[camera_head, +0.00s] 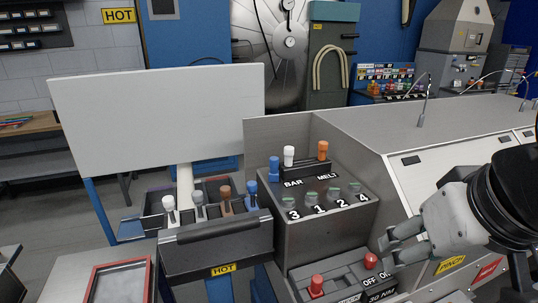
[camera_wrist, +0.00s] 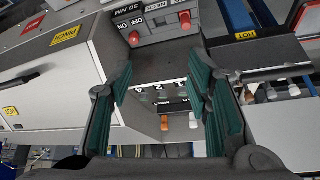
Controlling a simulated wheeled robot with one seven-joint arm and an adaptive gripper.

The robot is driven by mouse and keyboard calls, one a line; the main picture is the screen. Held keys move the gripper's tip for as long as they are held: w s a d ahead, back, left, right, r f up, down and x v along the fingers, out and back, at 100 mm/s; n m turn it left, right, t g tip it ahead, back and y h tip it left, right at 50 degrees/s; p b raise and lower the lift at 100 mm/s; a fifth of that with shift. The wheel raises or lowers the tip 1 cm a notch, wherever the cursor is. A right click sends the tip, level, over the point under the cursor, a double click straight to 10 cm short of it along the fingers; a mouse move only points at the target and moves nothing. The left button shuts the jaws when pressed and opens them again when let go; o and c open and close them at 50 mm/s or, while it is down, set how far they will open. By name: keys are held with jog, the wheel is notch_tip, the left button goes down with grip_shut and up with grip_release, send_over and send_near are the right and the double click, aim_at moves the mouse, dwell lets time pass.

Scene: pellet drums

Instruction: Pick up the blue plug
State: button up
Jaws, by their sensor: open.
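Two blue plugs show in the head view. One blue plug (camera_head: 274,168) stands upright at the left of the top panel, beside a white plug (camera_head: 289,155) and an orange plug (camera_head: 323,150). The other blue plug (camera_head: 251,192) stands at the right end of a row with brown, grey and white plugs, behind the HOT-labelled bar. My gripper (camera_head: 390,244) is open and empty, to the right of and apart from both. In the wrist view its green-padded fingers (camera_wrist: 162,90) are spread, with the orange plug (camera_wrist: 165,124) and white plug (camera_wrist: 193,121) seen beyond them.
A grey box with red switches (camera_head: 317,286) sits below the numbered panel (camera_head: 320,210). A sloped cabinet (camera_head: 440,165) stands at right. A large pale board (camera_head: 160,115) rises behind the plug row. A red-rimmed tray (camera_head: 120,282) lies at lower left.

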jog(key=w+a+r+m+b, duration=0.15)
jog(key=w+r, duration=0.25)
jog(key=w, duration=0.5)
jog(key=m+g+h+b, duration=0.2)
jog(key=m+b, duration=0.2)
jog(key=b, duration=0.1)
send_over(274, 158)
jog(key=s+a, duration=0.2)
jog(key=s, duration=0.2)
jog(key=x, duration=0.8)
jog(key=shift+f, duration=0.35)
jog(key=shift+p+x, duration=0.7)
jog(key=shift+x, duration=1.95)
jog(key=shift+a, duration=0.15)
jog(key=shift+c, duration=0.5)
grip_shut()
